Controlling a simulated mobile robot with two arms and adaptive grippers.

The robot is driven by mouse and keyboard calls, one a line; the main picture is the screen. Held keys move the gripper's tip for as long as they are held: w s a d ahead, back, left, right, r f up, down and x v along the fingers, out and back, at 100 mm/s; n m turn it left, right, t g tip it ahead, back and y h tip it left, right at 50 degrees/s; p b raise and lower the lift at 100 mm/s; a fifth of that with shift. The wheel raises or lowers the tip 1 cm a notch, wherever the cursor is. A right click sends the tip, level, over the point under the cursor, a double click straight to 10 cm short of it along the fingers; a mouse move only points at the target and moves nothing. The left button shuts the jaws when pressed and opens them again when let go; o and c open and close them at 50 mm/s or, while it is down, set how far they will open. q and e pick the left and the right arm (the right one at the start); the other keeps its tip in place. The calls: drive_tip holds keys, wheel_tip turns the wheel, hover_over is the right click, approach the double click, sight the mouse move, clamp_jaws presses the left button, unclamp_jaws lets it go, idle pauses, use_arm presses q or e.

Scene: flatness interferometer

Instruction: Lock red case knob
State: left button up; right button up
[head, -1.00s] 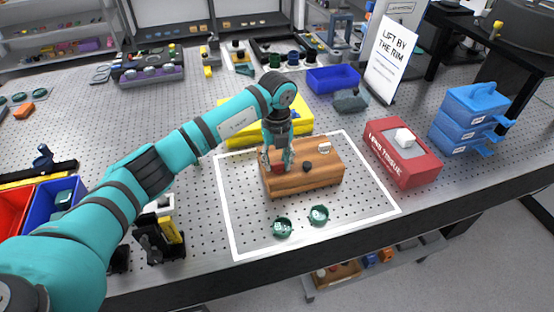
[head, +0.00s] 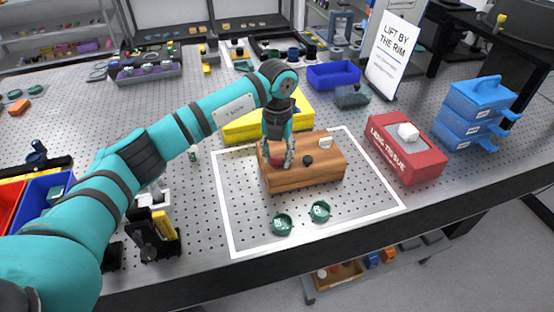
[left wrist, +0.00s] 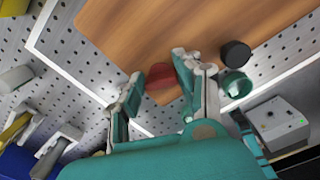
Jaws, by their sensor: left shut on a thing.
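The wooden case (head: 310,174) lies on the perforated table inside a white outlined area. The red knob (head: 276,161) is at the left part of the case top, partly hidden by my fingers. My left gripper (head: 278,158) comes down over it and is shut on it. The left wrist view shows the red knob (left wrist: 162,88) between the two fingers (left wrist: 160,74). A black knob (head: 308,160) and a white knob (head: 320,144) also sit on the case. The black knob (left wrist: 236,54) shows right of the fingers in the left wrist view. My right gripper is not in view.
Two green ring-shaped parts (head: 320,211) lie in front of the case. A red lens tissue box (head: 404,152) stands to its right, with blue stacked trays (head: 474,112) beyond. A yellow case (head: 252,124) lies behind.

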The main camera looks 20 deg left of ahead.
use_arm(q)
drive_tip(key=m+b, duration=0.4)
drive_tip(key=m, duration=0.2)
drive_tip(key=shift+d+f+m, duration=0.1)
drive_tip(key=shift+m, duration=0.2)
drive_tip(key=m+b, duration=0.2)
drive_tip(key=m, duration=0.1)
drive_tip(key=shift+d+m+b, duration=0.1)
drive_tip(key=shift+m+b, duration=0.35)
drive_tip(key=shift+m, duration=1.15)
drive_tip(key=shift+r, duration=0.2)
drive_tip(key=o, duration=1.2)
drive_tip(key=shift+s, duration=0.1)
drive_tip(key=shift+c, duration=0.2)
wheel_tip(320, 180, up, 12)
